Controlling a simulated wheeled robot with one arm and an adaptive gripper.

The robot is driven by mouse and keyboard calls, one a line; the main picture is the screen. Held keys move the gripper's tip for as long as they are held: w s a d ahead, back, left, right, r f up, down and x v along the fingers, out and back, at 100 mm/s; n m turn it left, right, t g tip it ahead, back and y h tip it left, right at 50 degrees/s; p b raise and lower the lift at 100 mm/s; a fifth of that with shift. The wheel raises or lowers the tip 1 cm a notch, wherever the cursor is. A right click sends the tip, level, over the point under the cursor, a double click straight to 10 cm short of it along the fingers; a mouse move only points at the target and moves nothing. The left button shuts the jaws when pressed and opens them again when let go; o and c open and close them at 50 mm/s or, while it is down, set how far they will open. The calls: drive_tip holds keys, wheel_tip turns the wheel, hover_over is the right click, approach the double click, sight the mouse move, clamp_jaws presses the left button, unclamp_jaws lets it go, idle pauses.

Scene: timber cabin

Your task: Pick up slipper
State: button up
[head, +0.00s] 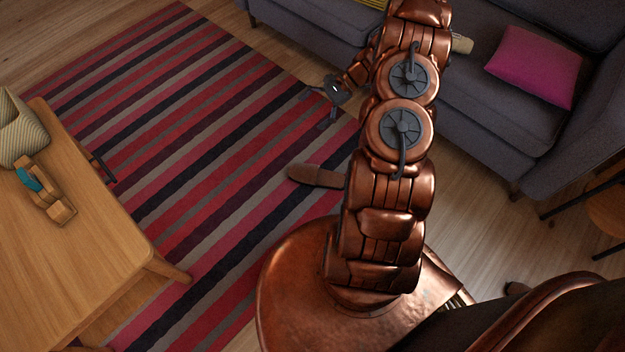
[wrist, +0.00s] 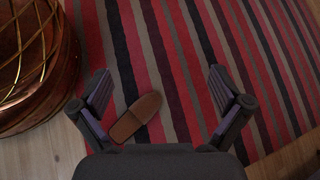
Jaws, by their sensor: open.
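A brown slipper (head: 316,176) lies on the striped rug, partly hidden behind my arm in the head view. In the wrist view the slipper (wrist: 135,118) lies flat and tilted, between the open fingers and nearer the left one. My gripper (head: 322,107) is above the rug near the sofa in the head view, apart from the slipper. In the wrist view my gripper (wrist: 160,95) is open, with nothing between its fingers but the view of the slipper and rug below.
The striped rug (head: 180,100) is flat and mostly clear. A grey sofa (head: 490,105) with a magenta pillow (head: 535,67) stands at the upper right.

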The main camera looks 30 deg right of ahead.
drive_tip(key=s+d+f+m+t+b, duration=0.2)
drive_tip(key=d+f+m+b, duration=0.15)
drive_tip(key=f, duration=0.75)
drive_tip(key=s+d+f+m+t+b, duration=0.1)
drive_tip(key=d+f+m+t+b, duration=0.3)
drive_tip(key=f, duration=0.7)
drive_tip(key=m+t+h+b, duration=0.1)
drive_tip(key=m+b, duration=0.1)
drive_tip(key=b, duration=0.2)
approach(326, 178)
drive_tip(key=shift+w+f, duration=0.2)
drive_tip(key=shift+w, duration=0.05)
drive_tip(key=shift+f, duration=0.25)
drive_tip(key=shift+w+a+f, duration=0.1)
drive_tip(key=shift+a+f, duration=0.05)
drive_tip(key=shift+a, duration=0.1)
drive_tip(key=shift+r+b+x, duration=0.15)
drive_tip(key=shift+b+x, duration=0.65)
drive_tip(key=shift+x, duration=0.95)
drive_tip(key=shift+r+b+x, duration=0.1)
drive_tip(key=shift+b+x, duration=0.7)
drive_tip(key=shift+x, duration=0.9)
drive_tip(key=shift+a, duration=0.1)
drive_tip(key=shift+c, duration=0.2)
drive_tip(key=c, duration=1)
drive_tip(key=shift+r, duration=0.1)
